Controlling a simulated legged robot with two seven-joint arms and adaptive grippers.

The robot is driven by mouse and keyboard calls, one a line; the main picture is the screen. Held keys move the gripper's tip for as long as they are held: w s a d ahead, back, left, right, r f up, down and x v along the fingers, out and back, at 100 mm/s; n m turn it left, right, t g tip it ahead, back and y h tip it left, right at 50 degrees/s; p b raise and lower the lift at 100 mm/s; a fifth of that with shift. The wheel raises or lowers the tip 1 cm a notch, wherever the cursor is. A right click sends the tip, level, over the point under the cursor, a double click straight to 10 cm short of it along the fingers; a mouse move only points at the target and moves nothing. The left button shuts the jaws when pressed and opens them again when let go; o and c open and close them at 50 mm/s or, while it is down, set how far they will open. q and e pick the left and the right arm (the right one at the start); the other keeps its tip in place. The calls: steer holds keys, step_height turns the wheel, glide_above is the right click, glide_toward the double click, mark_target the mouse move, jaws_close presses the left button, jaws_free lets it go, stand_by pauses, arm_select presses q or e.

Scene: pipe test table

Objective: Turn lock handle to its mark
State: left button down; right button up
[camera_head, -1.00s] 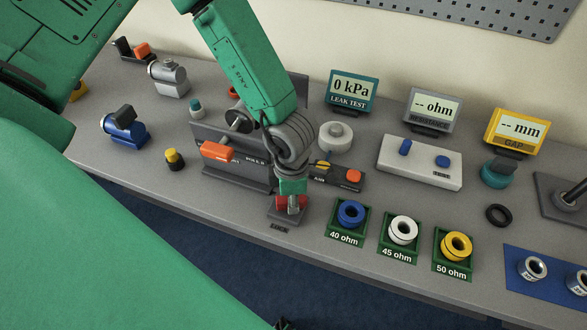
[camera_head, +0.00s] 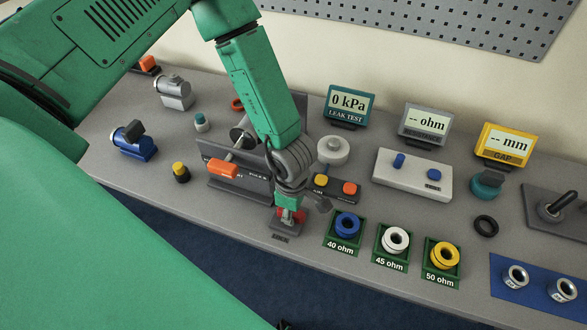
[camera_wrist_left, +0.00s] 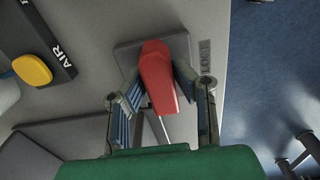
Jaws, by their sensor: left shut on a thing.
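The lock handle is a red lever (camera_wrist_left: 158,75) on a dark grey plate marked LOCK (camera_wrist_left: 125,56), near the table's front edge. In the head view the plate (camera_head: 280,238) shows below my left gripper (camera_head: 289,214), which covers most of the handle. In the left wrist view my left gripper (camera_wrist_left: 162,92) has one finger on each side of the red lever and is shut on it. The lever lies at a slight slant to the plate's edges. I cannot make out a mark for it. My right gripper is not clearly visible.
An AIR box (camera_head: 335,187) with yellow and orange buttons stands just behind the lock. A dark panel with an orange handle (camera_head: 222,169) is to its left. A green tray with a blue ring (camera_head: 346,226) is close on the right. The table's front edge is near.

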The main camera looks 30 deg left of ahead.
arm_select(q)
steer(key=shift+w+a+r, duration=0.1)
steer(key=shift+w, duration=0.1)
steer(key=c, duration=1.4)
jaws_free()
steer(key=shift+o, duration=0.4)
steer(key=shift+s+a, duration=0.1)
step_height(320, 180, up, 12)
